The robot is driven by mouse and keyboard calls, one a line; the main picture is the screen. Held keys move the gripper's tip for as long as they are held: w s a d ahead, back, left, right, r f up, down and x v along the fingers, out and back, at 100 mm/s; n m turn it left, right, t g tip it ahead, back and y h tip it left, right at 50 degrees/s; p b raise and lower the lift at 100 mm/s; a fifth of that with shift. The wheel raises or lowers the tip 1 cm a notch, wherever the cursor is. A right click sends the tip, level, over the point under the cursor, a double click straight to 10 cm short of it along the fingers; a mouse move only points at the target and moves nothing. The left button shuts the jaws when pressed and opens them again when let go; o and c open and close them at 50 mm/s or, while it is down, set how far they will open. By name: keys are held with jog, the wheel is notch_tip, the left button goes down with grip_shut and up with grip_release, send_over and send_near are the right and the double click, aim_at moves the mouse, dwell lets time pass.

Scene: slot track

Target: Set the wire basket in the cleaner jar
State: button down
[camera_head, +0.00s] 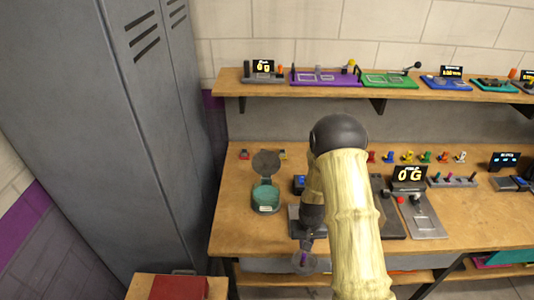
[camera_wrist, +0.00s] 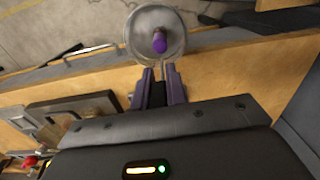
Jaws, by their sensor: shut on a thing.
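The wire basket (camera_wrist: 178,20) is a round, greyish, see-through dish with a purple knob at its middle. My gripper (camera_wrist: 161,72) is shut on it by its handle. In the head view the basket (camera_head: 312,265) hangs below my gripper (camera_head: 305,243), just off the front edge of the workbench. The cleaner jar (camera_head: 265,208) is a teal round pot with a pale label, standing on the left part of the bench. Its dark round lid (camera_head: 267,163) stands open behind it. The basket is apart from the jar, to its right and front. The jar does not clearly show in the wrist view.
A grey locker (camera_head: 135,110) stands at left, and a red box (camera_head: 178,287) sits low in front. A shelf (camera_head: 225,87) runs above.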

jog(key=a+r, duration=1.2)
jog(key=a, duration=0.1)
jog(key=shift+w, duration=0.3)
